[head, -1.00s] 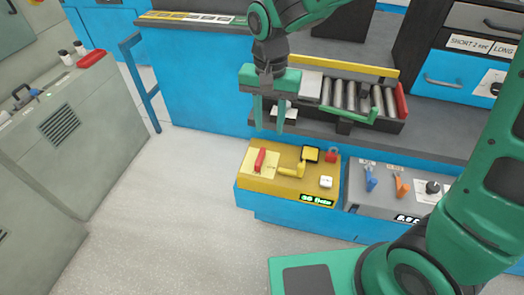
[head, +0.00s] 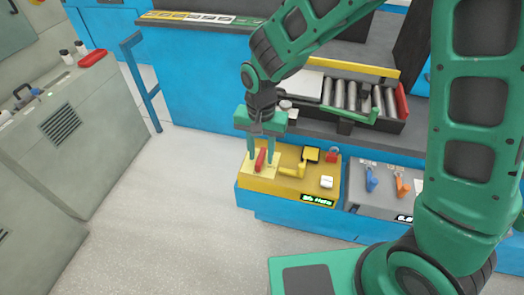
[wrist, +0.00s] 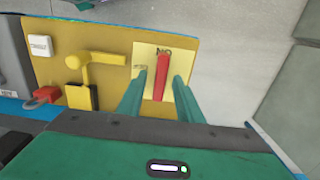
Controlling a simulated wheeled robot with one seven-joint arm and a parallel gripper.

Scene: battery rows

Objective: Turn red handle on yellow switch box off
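The yellow switch box (head: 248,190) stands at the front of the blue bench. Its red handle (head: 261,160) sits on a pale yellow plate (head: 262,173) at the box's left end. In the wrist view the red handle (wrist: 162,76) lies between my two green fingers, with the plate (wrist: 147,54) beneath it. My gripper (head: 261,160) points down over the handle; it also shows in the wrist view (wrist: 158,85). The fingers are apart, one on each side of the handle. A gap shows on both sides. Lettering on the plate is partly hidden by the handle.
On the same box are a yellow lever (head: 294,171), a black-edged yellow square (head: 311,154), a white button (head: 326,182) and a red padlock (head: 332,155). A grey panel with blue (head: 371,180) and orange (head: 402,186) handles adjoins on the right. The floor at left is clear.

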